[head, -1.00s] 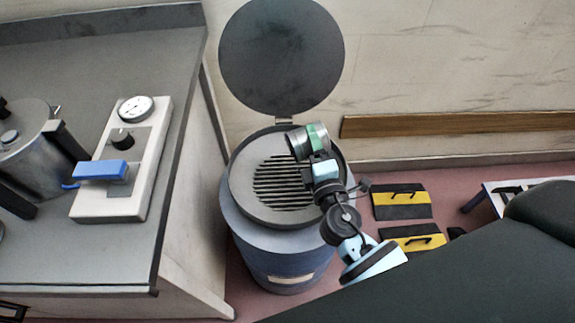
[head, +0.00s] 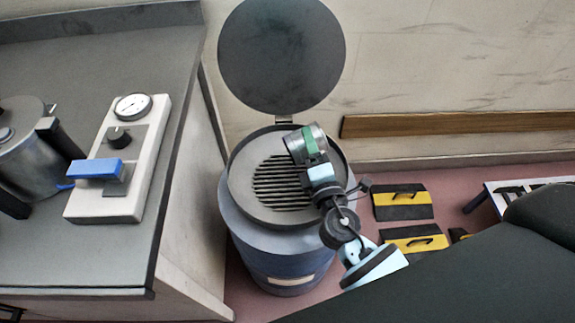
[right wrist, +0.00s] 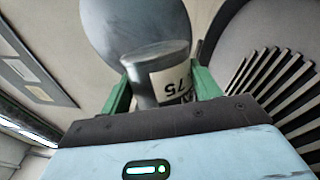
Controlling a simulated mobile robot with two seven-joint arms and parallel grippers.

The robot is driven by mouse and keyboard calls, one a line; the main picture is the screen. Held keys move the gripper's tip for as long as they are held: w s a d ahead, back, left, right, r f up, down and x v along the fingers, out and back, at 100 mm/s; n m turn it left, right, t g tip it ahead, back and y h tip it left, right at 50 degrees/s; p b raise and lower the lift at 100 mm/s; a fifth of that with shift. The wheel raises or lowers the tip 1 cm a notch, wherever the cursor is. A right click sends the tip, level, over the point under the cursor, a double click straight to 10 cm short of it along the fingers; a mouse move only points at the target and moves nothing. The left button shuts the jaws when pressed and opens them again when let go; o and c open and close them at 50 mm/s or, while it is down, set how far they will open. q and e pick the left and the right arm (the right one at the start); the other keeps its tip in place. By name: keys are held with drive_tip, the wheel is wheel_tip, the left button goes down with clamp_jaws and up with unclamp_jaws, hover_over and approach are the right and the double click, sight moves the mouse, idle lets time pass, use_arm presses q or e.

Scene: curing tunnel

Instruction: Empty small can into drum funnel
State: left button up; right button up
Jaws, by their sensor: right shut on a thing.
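The small can (head: 294,148) is a short metal cylinder, tilted well over on its side above the drum funnel. It also shows in the right wrist view (right wrist: 145,66), with a pale label marked 75. My right gripper (head: 308,142) is shut on it, with a green finger on either side in the wrist view. The drum funnel (head: 243,190) is a round dark dish with a slotted grate, on top of a blue-grey drum (head: 262,262). The can is over the funnel's far right part. Its mouth and contents cannot be made out. My left gripper is not in view.
The funnel's round lid (head: 282,55) stands open behind it. A grey bench (head: 125,255) at the left holds a gauge box (head: 140,190) with a blue lever and a metal pot (head: 30,165). Yellow-and-black floor pieces (head: 403,200) lie to the right.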

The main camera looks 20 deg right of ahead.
sight(299, 155)
drive_tip(key=shift+a+r+n, duration=0.1)
drive_tip(key=shift+a+n, duration=0.15)
drive_tip(key=shift+n, duration=0.45)
drive_tip(key=shift+a+r+n+t+y, duration=0.15)
drive_tip(key=shift+a+n, duration=0.2)
drive_tip(key=shift+n, duration=0.4)
drive_tip(key=shift+a+r+n+t+y, duration=0.15)
drive_tip(key=shift+a+n, duration=0.15)
drive_tip(key=shift+n, duration=0.45)
drive_tip(key=shift+a+r+n+y+p, duration=0.15)
drive_tip(key=shift+a+n, duration=0.15)
drive_tip(key=shift+n, duration=0.45)
drive_tip(key=shift+a+f+n+y+p, duration=0.1)
drive_tip(key=shift+a+n+y, duration=0.2)
drive_tip(key=shift+n, duration=0.4)
drive_tip(key=shift+a+r+n+y+p, duration=0.1)
drive_tip(key=shift+a+n, duration=0.25)
drive_tip(key=shift+n, duration=0.4)
drive_tip(key=d+m, duration=0.1)
drive_tip(key=m, duration=0.2)
drive_tip(key=shift+d+f+h+b, duration=0.2)
drive_tip(key=shift+d+h+b, duration=0.1)
drive_tip(key=shift+d+h, duration=0.05)
drive_tip(key=shift+d+m, duration=0.25)
drive_tip(key=shift+m, duration=0.55)
drive_tip(key=shift+d, duration=0.1)
